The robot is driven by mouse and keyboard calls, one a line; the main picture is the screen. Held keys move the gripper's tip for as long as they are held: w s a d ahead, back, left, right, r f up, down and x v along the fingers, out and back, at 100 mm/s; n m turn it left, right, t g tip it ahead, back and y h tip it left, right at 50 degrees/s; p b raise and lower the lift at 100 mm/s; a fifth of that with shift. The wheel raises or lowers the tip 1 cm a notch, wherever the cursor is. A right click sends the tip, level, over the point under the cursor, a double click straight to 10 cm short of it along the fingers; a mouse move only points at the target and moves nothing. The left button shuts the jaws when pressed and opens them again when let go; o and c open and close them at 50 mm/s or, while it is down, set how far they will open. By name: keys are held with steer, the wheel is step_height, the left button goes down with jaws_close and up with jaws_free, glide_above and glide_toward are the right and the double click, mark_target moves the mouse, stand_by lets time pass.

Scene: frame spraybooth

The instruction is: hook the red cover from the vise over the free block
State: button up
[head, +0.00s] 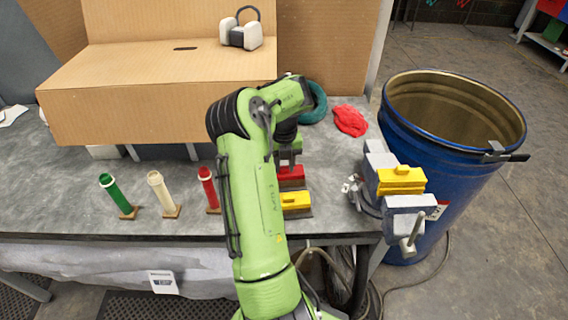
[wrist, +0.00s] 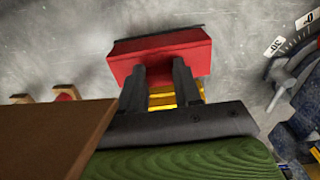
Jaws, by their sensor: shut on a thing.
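The red cover (head: 291,180) is below my gripper (head: 289,157), over the table's right part. In the wrist view both fingers reach onto the red cover (wrist: 160,50), and my gripper is shut on it. A thin dark edge shows along its far side; I cannot tell whether the cover hangs free or rests on a block. A yellow piece (head: 296,200) on a dark base is just in front of it, and yellow also shows between the fingers in the wrist view (wrist: 161,98). The grey vise (head: 408,203) at the table's right edge has a yellow cover (head: 401,180) at its jaws.
Green (head: 114,193), cream (head: 161,191) and red (head: 207,186) tubes stand on small bases to the left. A red cloth (head: 350,120) and teal ring (head: 314,108) lie behind. A cardboard box (head: 150,115) fills the back left. A blue drum (head: 435,135) stands beyond the vise.

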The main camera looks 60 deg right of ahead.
steer(key=shift+f, duration=0.2)
steer(key=o, duration=1.1)
steer(key=shift+o, duration=0.2)
step_height(320, 180, up, 16)
steer(key=p, duration=0.4)
steer(key=shift+p, duration=0.35)
steer(key=shift+f, duration=0.15)
